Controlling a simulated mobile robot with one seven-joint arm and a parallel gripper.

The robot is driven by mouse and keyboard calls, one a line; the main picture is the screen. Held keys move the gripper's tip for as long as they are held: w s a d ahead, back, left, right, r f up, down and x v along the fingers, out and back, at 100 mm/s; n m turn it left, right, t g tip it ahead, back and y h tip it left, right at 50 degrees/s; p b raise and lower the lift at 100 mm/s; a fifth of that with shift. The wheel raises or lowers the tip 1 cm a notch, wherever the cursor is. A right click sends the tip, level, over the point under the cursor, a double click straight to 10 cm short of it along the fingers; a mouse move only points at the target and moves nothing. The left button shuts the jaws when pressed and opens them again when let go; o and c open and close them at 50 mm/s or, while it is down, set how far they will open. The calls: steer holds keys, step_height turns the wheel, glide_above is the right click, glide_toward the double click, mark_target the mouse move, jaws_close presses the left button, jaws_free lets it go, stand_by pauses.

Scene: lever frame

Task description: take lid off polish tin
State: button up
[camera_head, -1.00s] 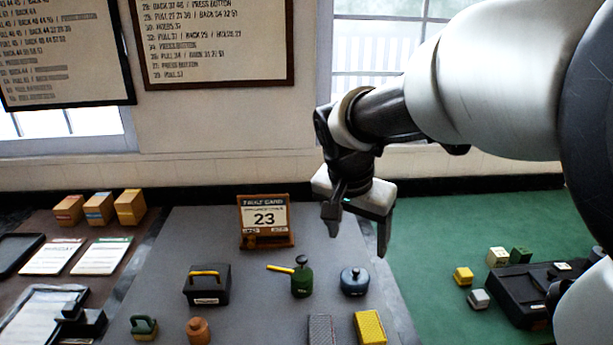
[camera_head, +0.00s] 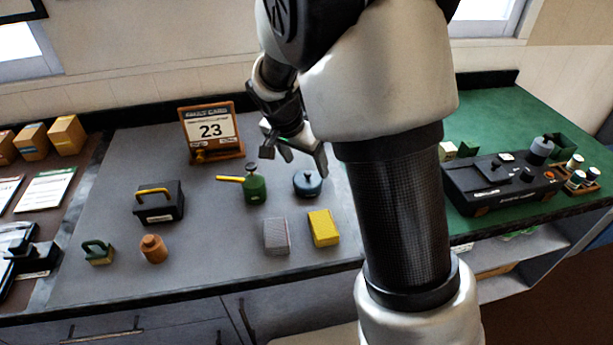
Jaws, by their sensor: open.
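A round blue tin (camera_head: 307,184) with a dark knob on top, which looks like the polish tin, stands upright on the grey mat. Its lid appears to be on. My gripper (camera_head: 294,162) is open and empty, with its fingers pointing down. In the picture it is just above and slightly left of the blue tin, apart from it as far as I can tell. The gripper's exact height over the mat is hard to judge.
A green oil can (camera_head: 255,188) with a yellow spout stands just left of the tin. A yellow block (camera_head: 323,228) and a grey block (camera_head: 276,236) lie in front. A card stand (camera_head: 211,131), black box (camera_head: 159,203) and brown jar (camera_head: 153,249) are further left.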

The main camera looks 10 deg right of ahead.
mark_target(308, 173)
steer(key=shift+w+a+x, duration=0.1)
steer(key=shift+w+x, duration=0.05)
steer(key=shift+x, duration=1.2)
steer(key=shift+w+a+x, duration=0.1)
steer(key=shift+a+x, duration=0.05)
steer(key=shift+x, duration=1.2)
steer(key=shift+s, duration=0.1)
steer(key=c, duration=1.3)
steer(key=shift+s, duration=0.1)
steer(key=shift+c, duration=0.7)
